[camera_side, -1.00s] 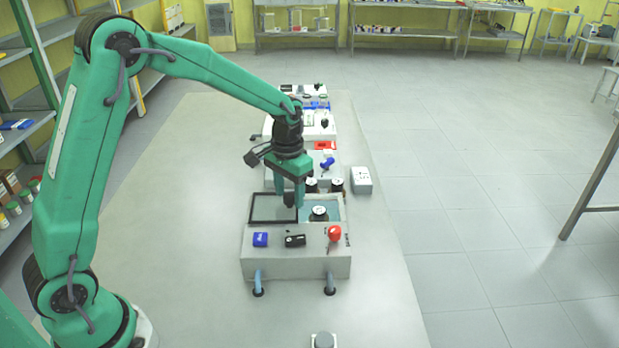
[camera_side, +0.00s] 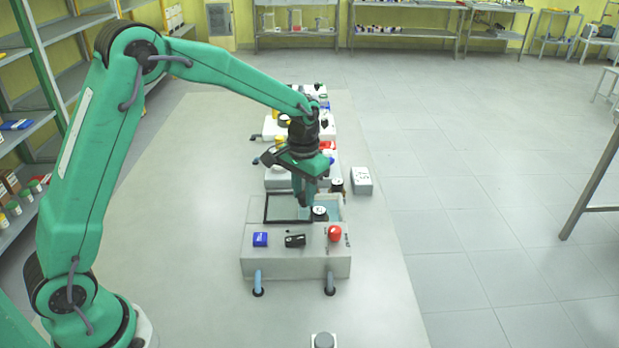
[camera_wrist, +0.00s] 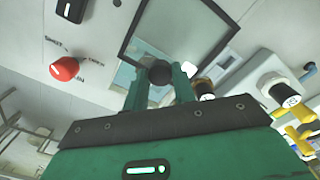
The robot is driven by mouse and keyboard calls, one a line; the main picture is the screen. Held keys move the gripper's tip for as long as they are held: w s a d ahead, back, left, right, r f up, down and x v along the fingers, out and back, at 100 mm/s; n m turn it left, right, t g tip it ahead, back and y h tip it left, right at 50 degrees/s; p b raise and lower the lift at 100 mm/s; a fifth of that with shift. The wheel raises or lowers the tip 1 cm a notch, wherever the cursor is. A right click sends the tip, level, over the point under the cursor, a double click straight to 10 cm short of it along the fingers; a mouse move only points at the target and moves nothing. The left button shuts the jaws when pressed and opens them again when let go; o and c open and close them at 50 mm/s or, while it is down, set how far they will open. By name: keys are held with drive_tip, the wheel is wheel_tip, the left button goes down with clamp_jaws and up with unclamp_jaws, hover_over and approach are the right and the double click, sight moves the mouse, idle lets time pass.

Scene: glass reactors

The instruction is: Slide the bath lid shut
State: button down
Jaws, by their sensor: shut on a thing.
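My gripper (camera_side: 305,200) is down at the lid's right side. In the wrist view my gripper (camera_wrist: 160,82) is shut on the lid's round black knob (camera_wrist: 160,72), with a finger on each side. The lid's frame (camera_wrist: 126,35) shows there too.
The bath's front panel carries a red knob (camera_side: 334,233), a black switch (camera_side: 295,240) and a blue part (camera_side: 260,239). Other grey devices stand behind the bath. A small white box (camera_side: 361,181) stands at the back right. The table left of the bath is clear.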

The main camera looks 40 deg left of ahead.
drive_tip(key=w+d, duration=0.5)
drive_tip(key=shift+w+d, duration=0.25)
drive_tip(key=shift+w, duration=0.05)
drive_tip(key=shift+r, duration=0.1)
drive_tip(key=c, duration=1.1)
unclamp_jaws()
wheel_tip(320, 180, up, 8)
drive_tip(key=shift+f, duration=0.1)
drive_tip(key=shift+s, duration=0.15)
